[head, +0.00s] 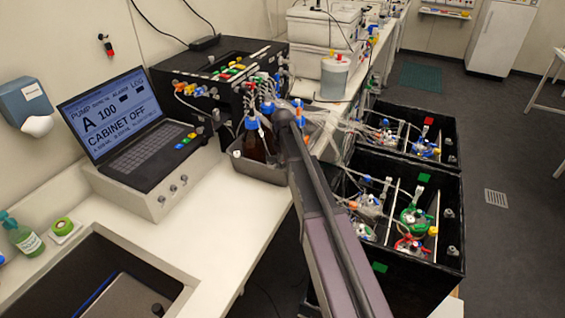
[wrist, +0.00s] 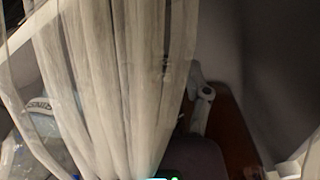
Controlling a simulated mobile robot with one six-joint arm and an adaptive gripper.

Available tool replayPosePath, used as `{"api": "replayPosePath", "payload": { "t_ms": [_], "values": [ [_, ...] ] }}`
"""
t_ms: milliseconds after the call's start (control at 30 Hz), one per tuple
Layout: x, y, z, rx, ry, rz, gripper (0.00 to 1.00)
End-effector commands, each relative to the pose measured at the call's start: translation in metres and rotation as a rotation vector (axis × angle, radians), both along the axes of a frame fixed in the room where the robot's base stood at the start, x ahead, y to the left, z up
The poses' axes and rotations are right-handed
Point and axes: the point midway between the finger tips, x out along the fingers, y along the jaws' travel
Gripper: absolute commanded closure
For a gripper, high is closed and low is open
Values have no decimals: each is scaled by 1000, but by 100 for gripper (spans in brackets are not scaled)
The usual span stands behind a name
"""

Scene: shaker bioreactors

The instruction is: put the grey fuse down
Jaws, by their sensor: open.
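I cannot make out the grey fuse in either view. My arm reaches from the bottom of the head view up to the brown bottles, and my gripper (head: 287,115) is at its far end, among bottles and tubing. Its fingertips are not clear there. It is open. In the wrist view a thick bundle of pale translucent tubes (wrist: 115,80) fills the left and middle, close to the camera. A small light grey part (wrist: 202,105) shows right of the tubes, in front of a brown surface. I cannot tell what it is.
Brown bottles with blue caps (head: 252,138) stand in a grey tray (head: 258,168) beside the black pump cabinet (head: 190,68). A laptop (head: 120,115) is on the left. Black boxes (head: 445,262) with tubed vessels stand right of my arm. The white bench (head: 215,222) is clear in front.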

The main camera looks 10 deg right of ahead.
Motion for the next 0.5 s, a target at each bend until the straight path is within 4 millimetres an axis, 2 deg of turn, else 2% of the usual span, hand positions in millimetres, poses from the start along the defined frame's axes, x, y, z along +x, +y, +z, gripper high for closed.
{"api": "replayPosePath", "payload": {
  "t_ms": [500],
  "values": [
    [0, 0, 43, 0, 0, 0, 38]
  ]
}}
